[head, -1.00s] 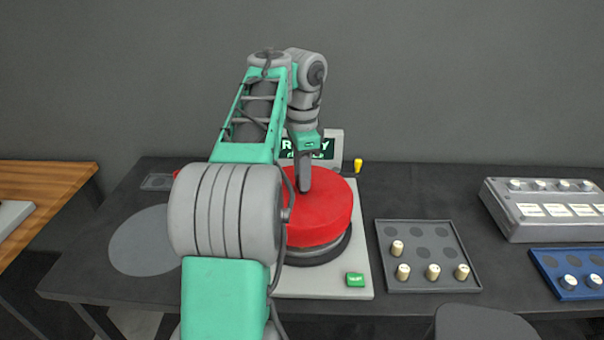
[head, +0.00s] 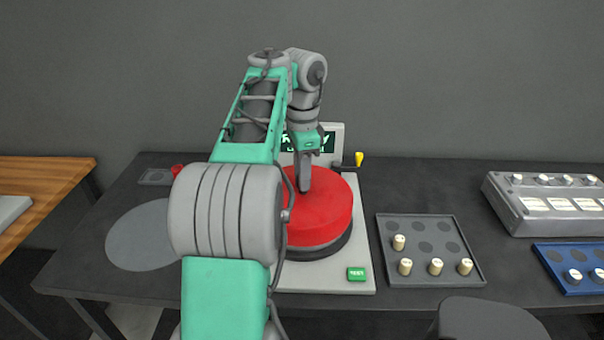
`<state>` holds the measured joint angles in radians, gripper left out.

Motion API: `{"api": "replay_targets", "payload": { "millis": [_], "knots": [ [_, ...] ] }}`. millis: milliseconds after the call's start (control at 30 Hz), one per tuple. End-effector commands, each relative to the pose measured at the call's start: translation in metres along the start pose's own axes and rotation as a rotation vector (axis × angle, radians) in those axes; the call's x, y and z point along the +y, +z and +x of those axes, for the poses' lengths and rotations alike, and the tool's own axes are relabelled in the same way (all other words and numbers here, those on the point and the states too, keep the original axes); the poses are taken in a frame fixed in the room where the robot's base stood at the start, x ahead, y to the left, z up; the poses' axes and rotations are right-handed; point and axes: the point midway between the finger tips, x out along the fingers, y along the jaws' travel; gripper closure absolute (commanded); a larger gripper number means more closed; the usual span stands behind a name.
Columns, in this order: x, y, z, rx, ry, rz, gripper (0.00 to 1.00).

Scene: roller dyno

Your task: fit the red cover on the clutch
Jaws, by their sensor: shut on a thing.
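The red cover (head: 328,216) is a wide, round, flat-topped drum at the middle of the table in the head view. My gripper (head: 304,187) points down at its top and is shut on it; the grip itself is partly hidden. Below the cover shows a dark round rim (head: 325,248), which I take as the clutch, on a pale machine base (head: 362,240). The cover is over the rim and looks level. I cannot tell if it is fully seated. My arm hides the left side of both.
A display (head: 328,140) and a yellow-knobbed crank (head: 359,159) stand behind. A green button (head: 357,274) is at the base's front. Right are a grey tray (head: 385,275) with pale pegs, a grey box (head: 545,222) and a blue tray (head: 570,288). A grey disc (head: 140,240) lies left.

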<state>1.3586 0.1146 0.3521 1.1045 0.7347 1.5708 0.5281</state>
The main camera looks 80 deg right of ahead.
Motion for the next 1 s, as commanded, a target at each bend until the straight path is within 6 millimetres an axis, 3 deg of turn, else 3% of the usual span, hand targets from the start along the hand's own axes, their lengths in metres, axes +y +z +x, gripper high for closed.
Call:
{"api": "replay_targets", "payload": {
  "millis": [1000],
  "knots": [
    [0.000,0.000,0.025,0.001,-0.002,0.000,1.00]
  ]
}}
